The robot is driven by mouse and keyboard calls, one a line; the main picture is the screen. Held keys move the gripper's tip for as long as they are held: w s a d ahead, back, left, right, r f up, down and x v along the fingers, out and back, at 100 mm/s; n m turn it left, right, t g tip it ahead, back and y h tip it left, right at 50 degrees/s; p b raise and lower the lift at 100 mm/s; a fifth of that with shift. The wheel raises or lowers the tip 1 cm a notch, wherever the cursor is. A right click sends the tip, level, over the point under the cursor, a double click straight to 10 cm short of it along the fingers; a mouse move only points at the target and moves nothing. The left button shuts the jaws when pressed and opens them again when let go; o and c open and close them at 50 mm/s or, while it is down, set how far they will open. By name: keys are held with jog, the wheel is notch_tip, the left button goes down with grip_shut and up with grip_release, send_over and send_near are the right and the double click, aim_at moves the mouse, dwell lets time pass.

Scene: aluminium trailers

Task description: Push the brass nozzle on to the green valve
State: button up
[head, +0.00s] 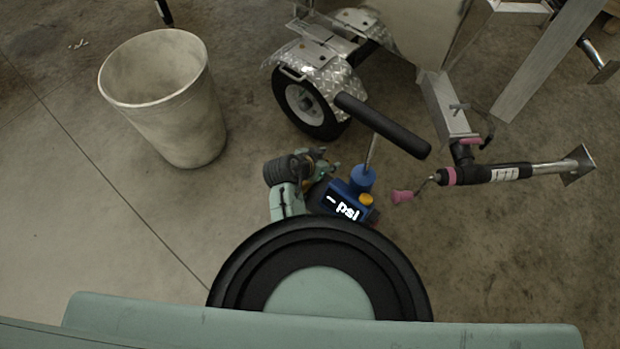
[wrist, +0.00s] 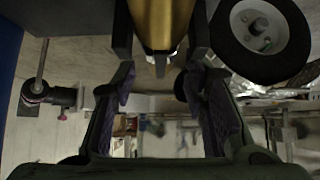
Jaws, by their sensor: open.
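The brass nozzle (wrist: 160,20) fills the top middle of the wrist view, its tapered end pointing down the picture. My gripper (wrist: 160,45) is open, with one dark finger on each side of the nozzle; I cannot tell whether either touches it. A small green spot that looks like the green valve (wrist: 267,44) shows on the wheel at the upper right, apart from the nozzle. In the head view the trailer wheel (head: 304,108) stands beyond my arm; the valve cannot be made out there, and my gripper is mostly hidden.
A blue pump (head: 346,204) marked "psi", with a black handle (head: 385,125), stands close beside my arm. A pale bin (head: 190,125) is at the left. A jack-like bar with pink bands (head: 500,173) is at the right.

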jog(key=shift+w+f, duration=0.15)
grip_shut()
dwell(0.4)
